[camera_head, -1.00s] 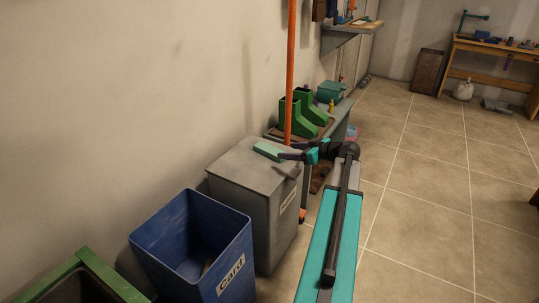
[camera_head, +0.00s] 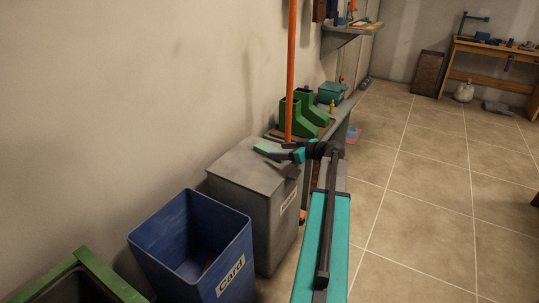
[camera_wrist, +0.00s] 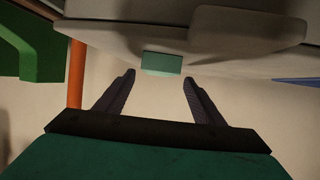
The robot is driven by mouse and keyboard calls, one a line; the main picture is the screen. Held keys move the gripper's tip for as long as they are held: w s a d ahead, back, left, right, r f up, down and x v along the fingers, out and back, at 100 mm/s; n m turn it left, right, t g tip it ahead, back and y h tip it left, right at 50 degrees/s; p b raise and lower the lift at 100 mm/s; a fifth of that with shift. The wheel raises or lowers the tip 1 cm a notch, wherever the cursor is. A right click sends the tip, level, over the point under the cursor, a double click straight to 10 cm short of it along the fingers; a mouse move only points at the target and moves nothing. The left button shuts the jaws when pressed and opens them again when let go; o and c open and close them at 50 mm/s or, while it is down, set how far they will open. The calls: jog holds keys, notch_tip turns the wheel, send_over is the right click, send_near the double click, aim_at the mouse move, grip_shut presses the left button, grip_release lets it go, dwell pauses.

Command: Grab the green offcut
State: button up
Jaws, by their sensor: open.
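The green offcut (camera_head: 267,149) is a small pale green block on the lid of the grey lidded bin (camera_head: 240,165), near its far edge. It also shows in the wrist view (camera_wrist: 162,64), just past the fingertips and roughly centred between them. My gripper (camera_head: 279,156) reaches in from the right, low over the lid and close beside the offcut. In the wrist view its two dark fingers (camera_wrist: 159,76) are apart with nothing between them. I cannot tell whether a finger touches the offcut or the lid.
An orange pole (camera_head: 291,75) stands just behind the bin, close to my gripper. A blue "Card" bin (camera_head: 185,250) and a green bin (camera_head: 95,275) are nearer. Open tiled floor (camera_head: 420,200) lies right.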

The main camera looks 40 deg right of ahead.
aim_at(274, 151)
jog(key=shift+b+x, duration=0.45)
jog(key=shift+x, duration=1.6)
jog(key=shift+s+d+f, duration=0.1)
jog(key=c, duration=1.2)
jog(key=shift+r+p, duration=0.65)
jog(key=shift+r, duration=1.05)
jog(key=shift+s+a+r, duration=0.1)
jog(key=shift+a+r, duration=0.1)
jog(key=shift+a, duration=0.05)
jog(key=s+a+p, duration=0.1)
jog(key=s+a, duration=0.1)
jog(key=a, duration=0.2)
jog(key=s+a+r+p, duration=0.1)
jog(key=s+a, duration=0.1)
jog(key=a, duration=0.3)
jog(key=s+a+p, duration=0.1)
jog(key=s+a, duration=0.1)
jog(key=a, duration=0.2)
jog(key=shift+s+a+r, duration=0.15)
jog(key=shift+s+a, duration=0.25)
